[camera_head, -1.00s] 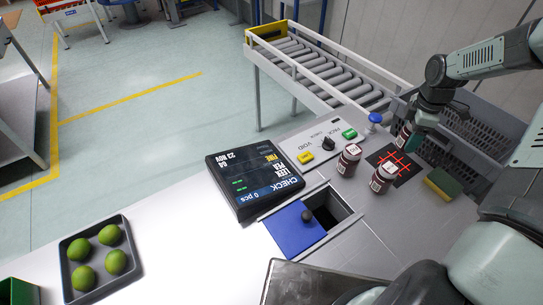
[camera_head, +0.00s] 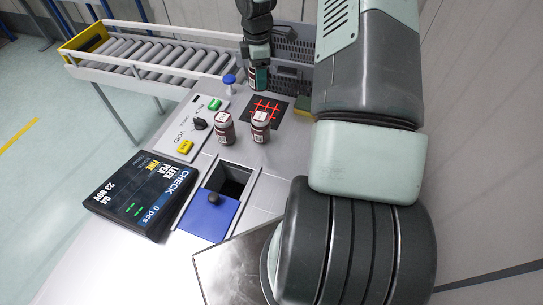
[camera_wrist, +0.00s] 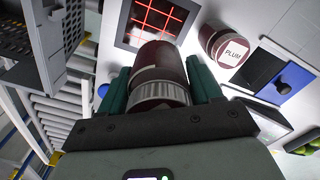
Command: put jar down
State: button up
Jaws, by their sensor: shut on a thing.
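My gripper (camera_head: 258,70) is shut on a dark red jar (camera_head: 253,84), at the far edge of the black pad with a glowing red grid (camera_head: 268,108). I cannot tell whether the jar's base touches anything. Two similar jars stand upright near the pad: a left jar (camera_head: 222,130) and a right jar (camera_head: 260,128). A jar labelled PLUM (camera_wrist: 224,44) shows in the wrist view.
A roller conveyor (camera_head: 160,60) is behind.

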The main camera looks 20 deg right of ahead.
jog(key=s+a+r+m, duration=0.5)
jog(key=r, duration=0.3)
jog(key=s+a+r+m, duration=0.4)
jog(key=s+r+m, duration=0.15)
jog(key=r, duration=0.35)
jog(key=s+d+f+n, duration=0.35)
jog(key=f+n, duration=0.35)
jog(key=n, duration=0.4)
jog(key=s+d+f+n, duration=0.35)
jog(key=f+n, duration=0.35)
jog(key=n, duration=0.5)
jog(key=f+n, duration=0.4)
jog(key=s+f+n, duration=0.1)
jog(key=f+n, duration=0.2)
jog(key=f, duration=0.2)
jog(key=f+n, duration=0.4)
jog(key=f, duration=0.1)
jog(key=shift+s+a+f+n, duration=0.1)
jog(key=shift+s+a+n, duration=0.05)
jog(key=shift+s+n, duration=0.2)
jog(key=shift+f, duration=0.1)
jog(key=o, duration=1.3)
jog(key=shift+o, duration=0.2)
